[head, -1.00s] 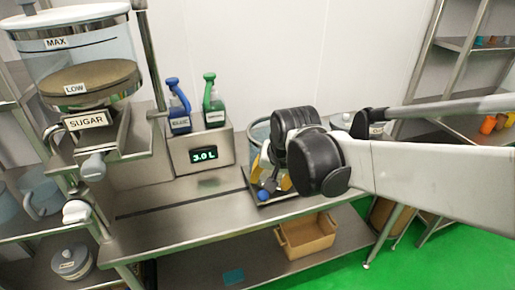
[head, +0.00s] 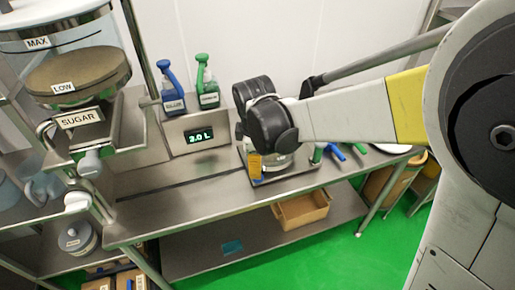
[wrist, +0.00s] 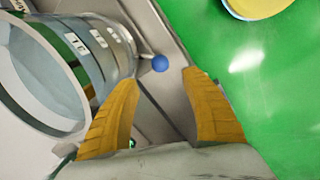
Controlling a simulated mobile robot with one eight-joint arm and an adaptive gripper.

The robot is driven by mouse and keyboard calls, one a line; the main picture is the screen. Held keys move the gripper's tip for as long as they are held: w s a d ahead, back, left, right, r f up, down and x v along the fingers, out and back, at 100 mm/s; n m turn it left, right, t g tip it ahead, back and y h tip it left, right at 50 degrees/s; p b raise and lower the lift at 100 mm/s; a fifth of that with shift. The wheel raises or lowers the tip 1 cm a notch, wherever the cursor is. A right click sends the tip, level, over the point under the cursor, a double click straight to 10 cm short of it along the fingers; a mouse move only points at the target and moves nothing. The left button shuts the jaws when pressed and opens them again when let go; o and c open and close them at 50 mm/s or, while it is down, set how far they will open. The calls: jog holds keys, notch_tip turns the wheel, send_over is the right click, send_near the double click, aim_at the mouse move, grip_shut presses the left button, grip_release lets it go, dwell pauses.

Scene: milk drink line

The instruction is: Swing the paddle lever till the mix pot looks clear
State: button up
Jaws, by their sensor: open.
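The paddle lever shows as a blue ball knob (wrist: 160,63) on a short rod beside the mix pot in the wrist view. The mix pot (wrist: 88,50) is a clear vessel with white labels and an open rim at the left of that view; I cannot make out its contents. My gripper (wrist: 160,82) has two yellow fingers, spread apart, with the knob ahead of the gap between their tips. I see no contact with the knob. In the head view my gripper (head: 256,166) hangs over the bench, and my arm hides most of the pot.
A sugar hopper (head: 78,120) stands at the left. A display reading 3.0 L (head: 199,136) sits behind the bench (head: 190,205), with a blue (head: 173,100) and a green spray bottle (head: 207,95) on top. A tan crate (head: 302,211) is on the lower shelf.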

jog(key=f+b, duration=0.1)
jog(key=f, duration=0.2)
jog(key=w+f+b, duration=0.1)
jog(key=f, duration=0.2)
jog(key=w+f+b, duration=0.1)
jog(key=f, duration=0.2)
jog(key=shift+d+f, duration=0.15)
jog(key=shift+f, duration=0.25)
jog(key=shift+c, duration=0.2)
grip_shut()
